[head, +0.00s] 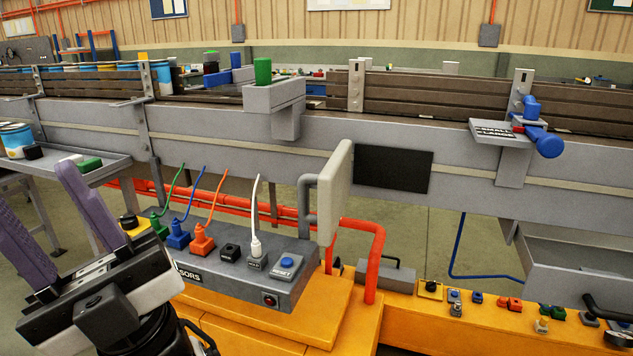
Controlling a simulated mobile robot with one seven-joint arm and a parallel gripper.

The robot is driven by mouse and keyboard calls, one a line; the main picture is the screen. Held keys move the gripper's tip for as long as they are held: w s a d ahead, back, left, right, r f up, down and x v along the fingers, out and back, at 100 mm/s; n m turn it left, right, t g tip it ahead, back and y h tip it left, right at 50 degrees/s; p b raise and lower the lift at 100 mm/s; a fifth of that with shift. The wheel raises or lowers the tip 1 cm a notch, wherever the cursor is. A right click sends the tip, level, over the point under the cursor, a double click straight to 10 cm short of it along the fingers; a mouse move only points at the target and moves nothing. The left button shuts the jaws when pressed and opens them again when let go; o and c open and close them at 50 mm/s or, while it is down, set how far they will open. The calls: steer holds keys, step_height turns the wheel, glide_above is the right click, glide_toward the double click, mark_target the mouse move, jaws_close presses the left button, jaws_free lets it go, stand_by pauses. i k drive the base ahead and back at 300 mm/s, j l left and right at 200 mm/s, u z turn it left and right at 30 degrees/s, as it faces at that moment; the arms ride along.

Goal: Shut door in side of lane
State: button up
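A pale cream door panel (337,192) stands out from the grey side of the lane (240,145), seen nearly edge-on. A grey bar handle (306,208) is on its left face. To the right of the panel, a dark rectangular opening (393,168) shows in the lane side, uncovered. The door appears open; its hinge is not clear. My gripper (38,182) is at the lower left, its two purple fingers spread wide apart with nothing seen between them. It is well to the left of the door and not touching it.
A grey sensor box (240,270) with plugs and upright cables sits below and left of the door on a yellow base (270,325). An orange pipe (375,262) bends beneath the door. A grey side table (75,168) holds cans at left. Open floor shows below the opening.

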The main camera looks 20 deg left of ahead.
mark_target(334, 183)
steer(key=j+z, duration=0.2)
steer(key=j, duration=0.8)
steer(key=k+j+z, duration=0.2)
steer(key=j, duration=0.8)
steer(key=i, duration=0.05)
